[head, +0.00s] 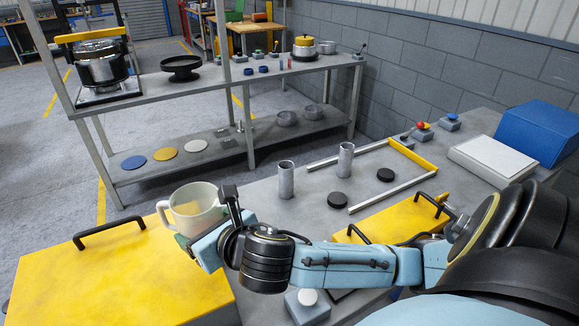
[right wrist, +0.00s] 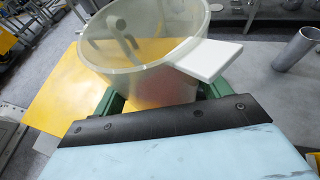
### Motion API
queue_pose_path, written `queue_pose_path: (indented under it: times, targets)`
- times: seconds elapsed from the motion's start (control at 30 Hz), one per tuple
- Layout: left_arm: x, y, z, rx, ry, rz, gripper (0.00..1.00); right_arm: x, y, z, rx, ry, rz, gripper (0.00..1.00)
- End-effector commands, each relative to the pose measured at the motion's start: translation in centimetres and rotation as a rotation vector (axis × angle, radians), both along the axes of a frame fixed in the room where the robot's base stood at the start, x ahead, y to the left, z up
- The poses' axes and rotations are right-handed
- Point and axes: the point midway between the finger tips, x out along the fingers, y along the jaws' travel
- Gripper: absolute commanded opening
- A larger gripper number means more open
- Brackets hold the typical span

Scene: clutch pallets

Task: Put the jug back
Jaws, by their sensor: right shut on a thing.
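The jug (head: 196,207) is a translucent whitish cup with a side handle on its left in the head view. It also shows large in the right wrist view (right wrist: 140,75), with a flat white tab at its rim on the near right. My right gripper (head: 186,242) is shut on the jug, with its green fingers (right wrist: 163,98) at the jug's sides. The jug looks upright and is held over the yellow panel (head: 110,275); the gap beneath it is hard to judge. My left gripper is not in view.
Two upright metal cylinders (head: 286,180) and two black discs (head: 338,199) stand on the grey bench, near a rail frame with a yellow bar (head: 412,157). A second yellow panel (head: 400,222) lies near my arm. A shelf (head: 215,79) with pots stands behind.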

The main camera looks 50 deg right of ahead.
Motion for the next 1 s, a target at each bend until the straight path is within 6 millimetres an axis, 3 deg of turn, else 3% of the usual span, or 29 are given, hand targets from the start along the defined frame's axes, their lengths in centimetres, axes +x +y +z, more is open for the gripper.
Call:
queue_pose_path:
  times: [0.17,0.27,0.53,0.7,0.8,1.0]
  targets:
    - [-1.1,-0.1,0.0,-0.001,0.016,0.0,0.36,2.6,-2.4,-0.2,0.001,-0.002,-0.069,0.44]
    - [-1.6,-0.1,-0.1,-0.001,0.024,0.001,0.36,4.6,-4.9,-0.6,0.002,-0.001,-0.13,0.44]
    - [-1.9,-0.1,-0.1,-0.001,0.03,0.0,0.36,9.1,-14.6,-3.2,0.003,0.003,-0.344,0.44]
    - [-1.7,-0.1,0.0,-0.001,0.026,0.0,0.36,10.0,-20.1,-5.8,0.003,0.002,-0.454,0.44]
    - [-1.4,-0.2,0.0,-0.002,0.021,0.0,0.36,9.9,-22.2,-7.0,0.003,0.001,-0.496,0.44]
    - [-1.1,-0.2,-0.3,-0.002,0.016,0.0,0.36,9.8,-24.1,-9.0,0.002,0.0,-0.534,0.44]
